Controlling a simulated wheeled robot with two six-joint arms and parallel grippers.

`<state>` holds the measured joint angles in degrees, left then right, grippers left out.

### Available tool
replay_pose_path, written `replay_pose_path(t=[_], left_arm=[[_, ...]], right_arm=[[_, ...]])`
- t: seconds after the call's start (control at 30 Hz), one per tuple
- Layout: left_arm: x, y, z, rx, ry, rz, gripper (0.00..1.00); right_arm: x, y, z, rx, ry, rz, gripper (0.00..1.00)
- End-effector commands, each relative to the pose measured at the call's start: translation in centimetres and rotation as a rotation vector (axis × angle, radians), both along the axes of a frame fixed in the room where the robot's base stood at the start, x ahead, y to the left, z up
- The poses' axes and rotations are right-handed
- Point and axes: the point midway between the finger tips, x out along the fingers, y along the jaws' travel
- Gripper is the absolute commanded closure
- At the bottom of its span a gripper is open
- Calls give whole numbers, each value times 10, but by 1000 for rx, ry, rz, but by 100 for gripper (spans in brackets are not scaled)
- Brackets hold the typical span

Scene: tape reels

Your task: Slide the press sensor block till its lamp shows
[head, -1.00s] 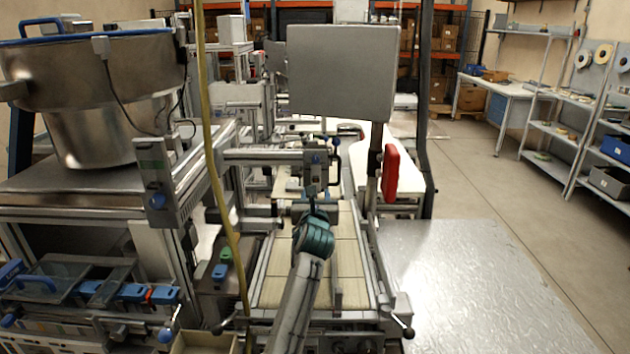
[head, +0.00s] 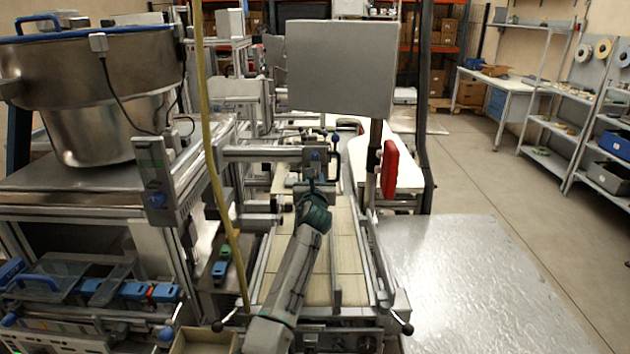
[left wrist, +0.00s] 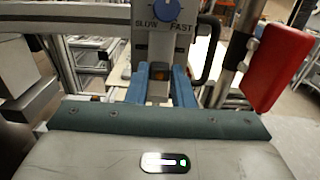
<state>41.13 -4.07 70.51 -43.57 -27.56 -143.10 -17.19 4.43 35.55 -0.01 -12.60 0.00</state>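My left gripper (left wrist: 160,92) reaches forward over the conveyor, its two blue fingers apart. A small dark block with an orange-brown face (left wrist: 158,73) shows between the fingers, below a grey panel with a blue SLOW/FAST knob (left wrist: 168,7). It may be the press sensor block; I cannot tell whether the fingers touch it. No lit lamp is clear on it. In the head view my left gripper (head: 311,184) is small, just below the grey unit with the blue knob (head: 316,155). The wrist hides what lies behind it. My right gripper is not in view.
The pale conveyor (head: 348,260) runs under my arm. A red box (head: 390,168) on a post stands to the right, with a black handle (left wrist: 208,48) beside the panel. A yellow hose (head: 208,130) hangs at left. A bare metal table (head: 480,285) lies at right.

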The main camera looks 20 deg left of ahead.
Motion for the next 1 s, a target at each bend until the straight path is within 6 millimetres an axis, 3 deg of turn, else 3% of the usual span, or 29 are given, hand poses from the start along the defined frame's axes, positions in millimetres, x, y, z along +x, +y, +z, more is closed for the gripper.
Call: replay_pose_path(t=[0.03,0.1,0.27,0.53,0.77,0.8,0.9,1.0], left_arm=[[0,0,0,0,0,0,90],[0,0,0,0,0,0,100],[0,0,-1,0,0,0,100],[-3,-1,-31,1,0,1,100],[-3,-1,-31,-1,1,1,100],[-3,-1,-31,-1,1,1,79],[-3,-1,-31,0,1,1,59],[-3,-1,-31,0,0,1,58]], right_arm=[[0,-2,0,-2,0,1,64],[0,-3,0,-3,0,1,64],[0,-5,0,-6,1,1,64],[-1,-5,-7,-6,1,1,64],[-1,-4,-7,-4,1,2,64],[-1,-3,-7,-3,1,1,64],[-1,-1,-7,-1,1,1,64],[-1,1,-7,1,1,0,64]])
